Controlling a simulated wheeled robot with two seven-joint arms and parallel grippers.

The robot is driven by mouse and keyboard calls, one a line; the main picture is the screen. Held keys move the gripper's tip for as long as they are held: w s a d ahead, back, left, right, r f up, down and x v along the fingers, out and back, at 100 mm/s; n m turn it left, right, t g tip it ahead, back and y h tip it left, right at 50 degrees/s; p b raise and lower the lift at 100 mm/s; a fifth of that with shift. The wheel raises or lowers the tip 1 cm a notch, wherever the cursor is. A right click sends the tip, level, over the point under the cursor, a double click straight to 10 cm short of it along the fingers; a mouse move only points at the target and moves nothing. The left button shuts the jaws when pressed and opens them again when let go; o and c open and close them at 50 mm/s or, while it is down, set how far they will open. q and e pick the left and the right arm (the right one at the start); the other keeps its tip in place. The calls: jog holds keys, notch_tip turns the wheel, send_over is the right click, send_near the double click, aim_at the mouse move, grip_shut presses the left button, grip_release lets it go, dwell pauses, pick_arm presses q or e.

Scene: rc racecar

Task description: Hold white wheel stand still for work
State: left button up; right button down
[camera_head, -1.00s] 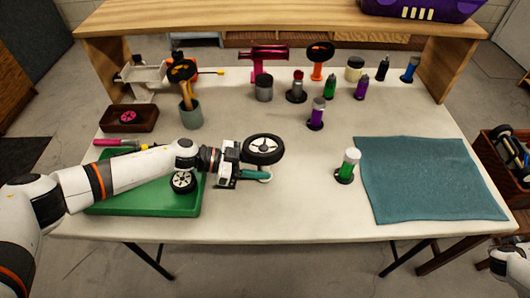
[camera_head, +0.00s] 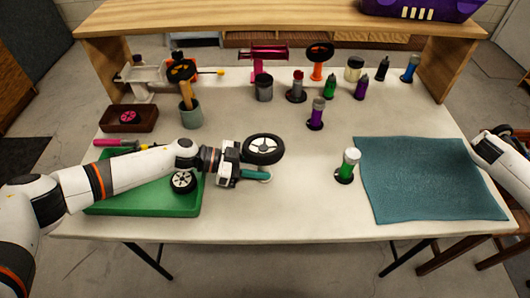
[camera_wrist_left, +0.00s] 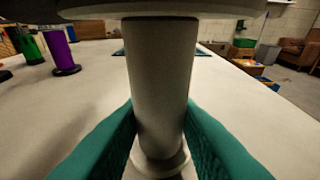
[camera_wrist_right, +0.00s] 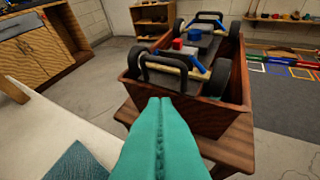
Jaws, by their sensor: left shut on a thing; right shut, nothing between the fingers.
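The white wheel stand shows in the left wrist view as an upright pale post (camera_wrist_left: 160,85) on a small round base. My left gripper (camera_wrist_left: 160,135) has its teal fingers shut on this post, one on each side. In the head view my left gripper (camera_head: 255,174) is at the stand, and a black-tyred wheel with white spokes (camera_head: 263,149) lies flat on top. The stand's post is mostly hidden there. My right gripper (camera_wrist_right: 160,105) is shut and empty, its teal fingers together in front of a wooden crate (camera_wrist_right: 190,115).
A green tray (camera_head: 150,210) with another wheel (camera_head: 183,182) lies under my left arm. A green-and-white bottle (camera_head: 347,165) stands right of the stand, beside a teal mat (camera_head: 430,180). Several bottles and tools line the back. The front middle of the table is clear.

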jog(key=w+a+y, duration=0.1)
jog(key=w+a, duration=0.1)
jog(key=a, duration=0.4)
jog(key=w+a+y, duration=0.2)
jog(key=w+a, duration=0.1)
jog(key=a, duration=0.4)
jog(key=w+a+y, duration=0.2)
jog(key=w+a, duration=0.1)
jog(key=a, duration=0.4)
jog(key=shift+w+a+r, duration=0.1)
jog(key=shift+r, duration=0.2)
jog(key=a, duration=0.2)
jog(key=w+a+r+n+y, duration=0.1)
jog(key=a, duration=0.2)
jog(key=a+y, duration=0.1)
jog(key=a, duration=0.2)
jog(key=shift+w+a+r, duration=0.15)
jog(key=a+r+n+y, duration=0.2)
jog(key=a+r+n, duration=0.1)
jog(key=a, duration=0.9)
jog(key=n+g+y, duration=0.2)
jog(key=n+g, duration=0.3)
jog(key=n, duration=0.6)
send_near(265, 155)
jog(key=shift+a+r, duration=0.25)
jog(key=shift+r, duration=0.15)
jog(key=shift+h, duration=0.3)
